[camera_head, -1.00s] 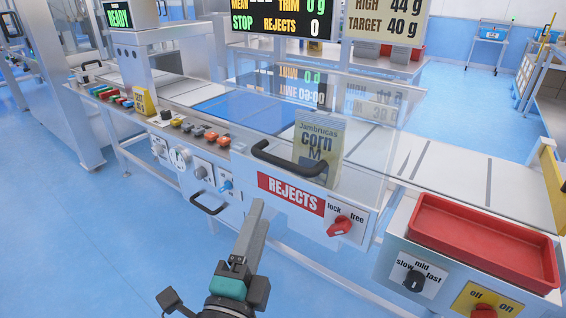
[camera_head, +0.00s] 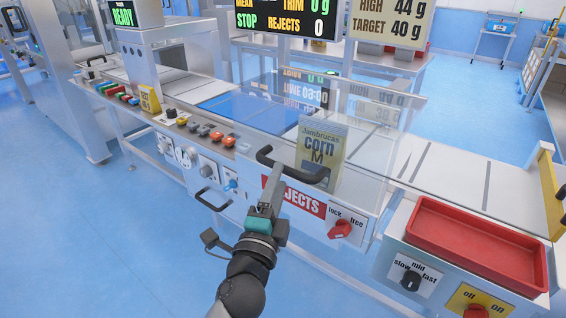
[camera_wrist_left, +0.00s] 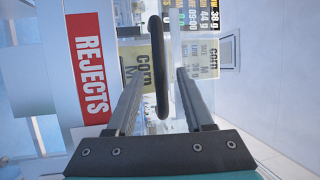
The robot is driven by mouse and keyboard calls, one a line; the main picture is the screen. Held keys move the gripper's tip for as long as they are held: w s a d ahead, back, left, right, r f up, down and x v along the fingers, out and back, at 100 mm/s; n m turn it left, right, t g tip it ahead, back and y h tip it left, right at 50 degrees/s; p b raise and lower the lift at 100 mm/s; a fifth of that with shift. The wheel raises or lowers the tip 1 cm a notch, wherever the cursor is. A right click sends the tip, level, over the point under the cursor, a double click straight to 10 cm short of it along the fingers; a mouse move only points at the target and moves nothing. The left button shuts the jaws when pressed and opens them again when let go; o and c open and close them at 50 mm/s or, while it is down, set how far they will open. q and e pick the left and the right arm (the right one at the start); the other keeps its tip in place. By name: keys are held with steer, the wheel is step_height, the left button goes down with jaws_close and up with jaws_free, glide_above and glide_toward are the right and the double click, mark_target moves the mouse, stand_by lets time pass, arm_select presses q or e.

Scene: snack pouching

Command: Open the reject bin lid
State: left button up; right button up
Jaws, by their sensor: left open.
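The reject bin carries a red REJECTS sign (camera_head: 302,199) on its front. A black bar handle (camera_head: 291,169) sits at the front edge of the clear lid (camera_head: 378,150), which looks down. My left gripper (camera_head: 275,182) is open just in front of the handle, partly covering the sign. In the left wrist view the handle (camera_wrist_left: 157,60) lies between the two fingers (camera_wrist_left: 164,70), and no grip on it shows. A red lock/free knob (camera_head: 340,229) is on the bin front; its setting is hard to read. My right gripper is out of view.
A corn pouch card (camera_head: 321,148) stands behind the clear panel. A red tray (camera_head: 478,245) and speed knob (camera_head: 411,280) are at the right. Coloured buttons (camera_head: 204,130) line the left panel, and a lower handle (camera_head: 211,200) juts out below them.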

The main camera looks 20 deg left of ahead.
arm_select(q)
steer(key=shift+w+a+r, duration=0.1)
steer(key=shift+w+r, duration=0.1)
steer(key=shift+w, duration=0.9)
steer(key=shift+w+a+r, duration=0.1)
steer(key=shift+w+r, duration=0.05)
steer(key=shift+w, duration=0.9)
steer(key=shift+d, duration=0.1)
jaws_close()
